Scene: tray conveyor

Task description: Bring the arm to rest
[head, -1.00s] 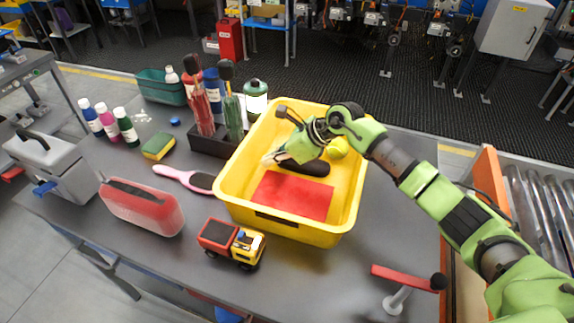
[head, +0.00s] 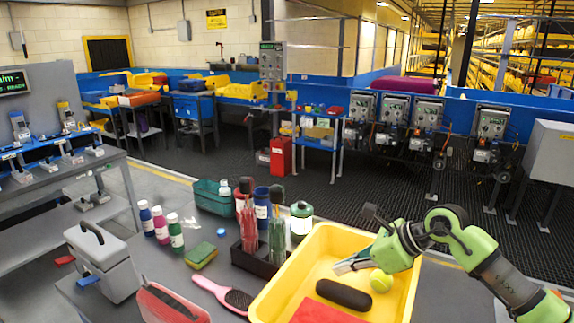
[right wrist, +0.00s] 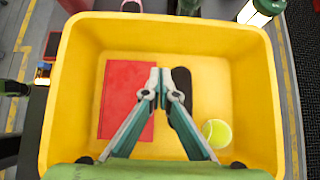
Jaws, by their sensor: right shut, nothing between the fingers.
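My right gripper (head: 346,268) hangs over the yellow tray (head: 277,287), shut and empty, its fingertips together in the right wrist view (right wrist: 158,75). In the tray lie a black oblong case (head: 343,294), a tennis ball (head: 381,281) and a flat red item (head: 318,311). In the right wrist view the red item (right wrist: 122,98) is left of the fingers, the dark case (right wrist: 184,97) just right of them and the ball (right wrist: 217,132) farther right. My left gripper is not in view.
A green basket (head: 213,196) stands behind. A green-labelled canister (head: 301,219) is close to the tray's back-left side.

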